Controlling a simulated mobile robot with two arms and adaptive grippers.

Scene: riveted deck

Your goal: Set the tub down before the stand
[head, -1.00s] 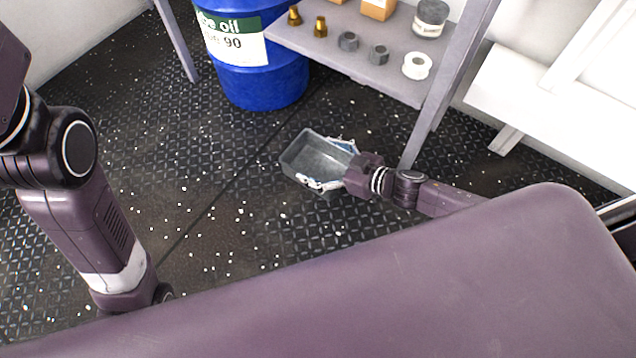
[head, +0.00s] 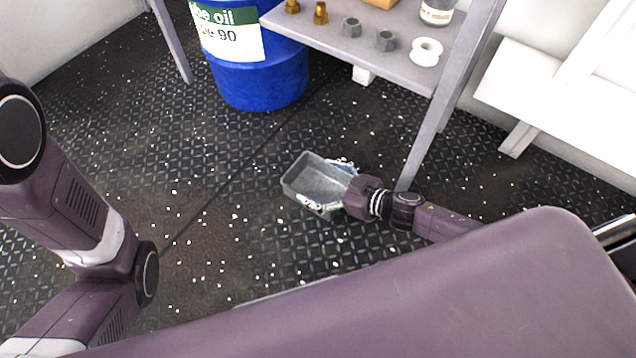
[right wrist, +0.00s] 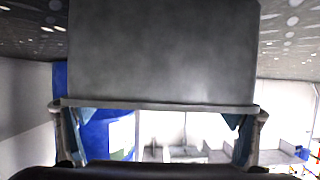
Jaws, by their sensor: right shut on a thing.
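The tub (head: 298,189) is a small grey open box, empty inside, low over the dark deck in the head view. My right gripper (head: 335,187) comes from the right and is shut on its near right end, one finger along each side. In the right wrist view the tub (right wrist: 160,55) fills the upper middle, its rim between the fingers. I cannot tell whether its base touches the deck. The stand (head: 400,62), a grey shelf frame, is behind and right of the tub; one leg (head: 418,160) comes down close to my right wrist. My left gripper is out of view.
A blue oil drum (head: 260,85) stands behind the tub, beside the shelf. Brass fittings, nuts, a white spool (head: 426,52) and a jar (head: 437,12) sit on the shelf. A white bench (head: 535,100) is at right. The speckled deck left of the tub is clear.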

